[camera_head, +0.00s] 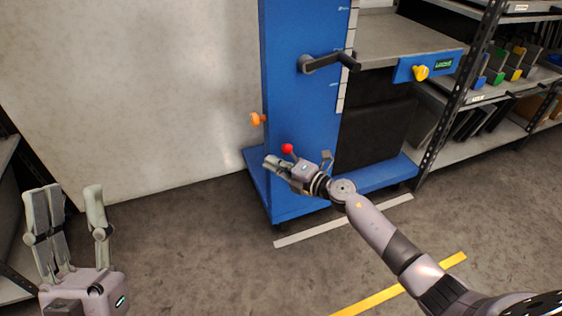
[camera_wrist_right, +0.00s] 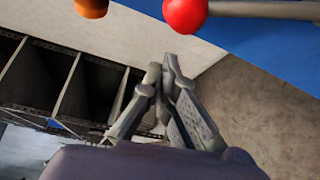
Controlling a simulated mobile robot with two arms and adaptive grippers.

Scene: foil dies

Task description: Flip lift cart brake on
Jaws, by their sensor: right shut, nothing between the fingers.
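The blue lift cart (camera_head: 300,110) stands against the wall. A lever with a red ball end (camera_head: 288,148) sits low on its front; in the right wrist view the red ball (camera_wrist_right: 185,12) is on a grey rod near the top edge. My right gripper (camera_head: 270,161) is shut and empty, with its fingertips just left of and below the red ball in the head view. In the right wrist view its closed fingertips (camera_wrist_right: 165,72) are apart from the ball. My left gripper (camera_head: 68,190) is open and empty, far left of the cart.
An orange knob (camera_head: 258,119) is on the cart's left side, above the red ball. A black crank handle (camera_head: 328,62) and a yellow knob (camera_head: 420,73) are higher up. Shelving (camera_head: 480,98) stands to the right. The floor between my grippers is clear.

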